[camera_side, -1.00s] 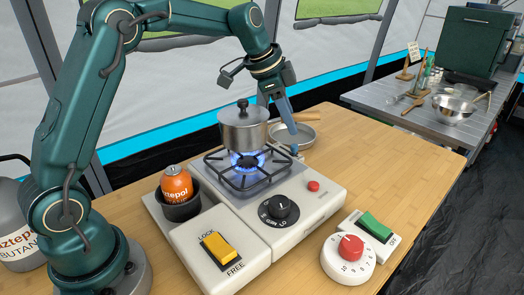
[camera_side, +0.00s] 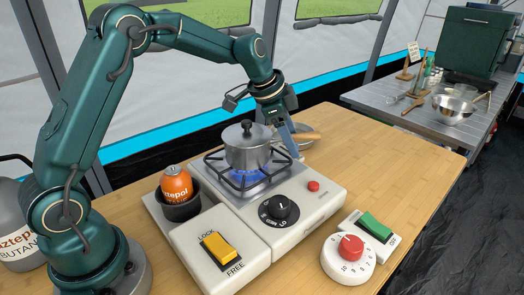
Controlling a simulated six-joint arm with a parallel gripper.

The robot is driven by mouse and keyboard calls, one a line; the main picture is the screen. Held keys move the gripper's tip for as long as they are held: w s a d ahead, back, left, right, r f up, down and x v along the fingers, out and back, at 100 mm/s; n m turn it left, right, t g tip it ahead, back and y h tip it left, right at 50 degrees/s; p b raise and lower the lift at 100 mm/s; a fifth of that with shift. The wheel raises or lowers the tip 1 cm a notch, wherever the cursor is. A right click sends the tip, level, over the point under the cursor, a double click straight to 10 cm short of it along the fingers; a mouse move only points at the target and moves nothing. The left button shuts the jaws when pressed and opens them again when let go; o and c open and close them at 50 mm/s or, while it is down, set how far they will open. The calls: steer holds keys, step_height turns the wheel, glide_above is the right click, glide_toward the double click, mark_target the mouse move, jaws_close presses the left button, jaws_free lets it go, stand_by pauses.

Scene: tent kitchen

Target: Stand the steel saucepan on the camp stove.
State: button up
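The steel saucepan (camera_side: 247,154), with its black-knobbed lid on, is upright over the burner of the camp stove (camera_side: 318,203). Its base is at the black grate (camera_side: 217,169); I cannot tell whether it rests fully or hovers slightly. Blue flame shows beneath it. The wooden handle (camera_side: 308,136) points right. My gripper (camera_side: 287,141) comes down from above and behind, with its fingers at the handle just right of the pan body. It appears shut on the handle; the far finger is largely hidden.
An orange gas canister (camera_side: 177,184) sits in the stove's left holder. A yellow lock switch (camera_side: 220,248), red-knobbed timer (camera_side: 350,250) and green switch (camera_side: 375,227) are in front. Another shallow pan (camera_side: 303,146) lies behind the gripper. The table's right side is clear.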

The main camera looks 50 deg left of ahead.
steer(key=v, duration=1.2)
steer(key=s+d+f+n, duration=0.1)
steer(key=s+f+n, duration=0.1)
steer(key=s, duration=0.5)
steer(key=s+d+f+n+y, duration=0.1)
steer(key=s+n, duration=0.3)
steer(key=s, duration=0.3)
steer(key=s+d+f+n, duration=0.2)
steer(key=s+n, duration=0.1)
steer(key=s, duration=0.4)
steer(key=shift+f+t+y, duration=0.3)
steer(key=shift+f+t, duration=0.05)
steer(key=shift+t, duration=0.05)
steer(key=shift+s+d, duration=0.1)
